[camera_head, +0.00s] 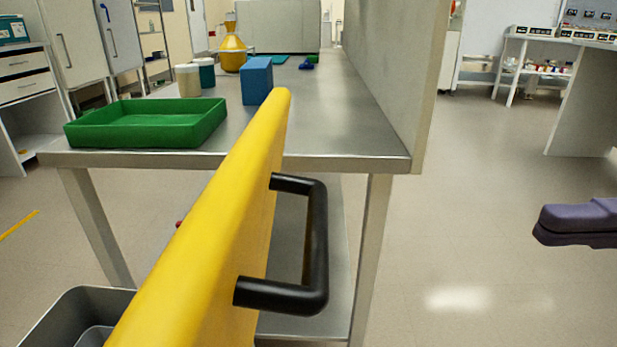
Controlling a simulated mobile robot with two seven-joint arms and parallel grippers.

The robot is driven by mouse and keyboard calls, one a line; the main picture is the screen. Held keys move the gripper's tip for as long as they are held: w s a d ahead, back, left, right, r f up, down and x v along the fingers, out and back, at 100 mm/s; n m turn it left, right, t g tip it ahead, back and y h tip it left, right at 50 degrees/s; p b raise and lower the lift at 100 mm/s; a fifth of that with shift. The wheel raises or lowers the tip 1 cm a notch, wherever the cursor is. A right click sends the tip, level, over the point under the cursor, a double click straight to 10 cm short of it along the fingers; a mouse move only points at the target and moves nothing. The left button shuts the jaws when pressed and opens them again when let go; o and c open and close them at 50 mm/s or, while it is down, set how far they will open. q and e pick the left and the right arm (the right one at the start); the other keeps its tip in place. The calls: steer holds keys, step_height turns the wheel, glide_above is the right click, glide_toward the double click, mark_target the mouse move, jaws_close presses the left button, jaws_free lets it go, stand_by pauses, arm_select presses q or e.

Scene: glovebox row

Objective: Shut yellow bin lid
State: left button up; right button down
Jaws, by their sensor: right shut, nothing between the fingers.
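The yellow lid (215,220) stands raised on edge, close in the middle of the head view, seen almost edge-on. A black bar handle (318,245) sticks out from its right face. A grey bin (60,318) shows partly at the lower left, cut off by the frame; how it joins the lid is hidden. My right gripper (545,225) is at the right edge, dark purple, shut and empty. It is well to the right of the handle and apart from it. My left gripper is not in view.
A steel table (340,120) stands behind the lid, bearing a green tray (150,135), a blue block (256,80) and a yellow flask (232,50). A grey panel (400,80) runs along its right side. The floor (460,210) between handle and right gripper is clear.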

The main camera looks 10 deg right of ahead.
steer(key=x, duration=1.3)
steer(key=shift+a, duration=0.35)
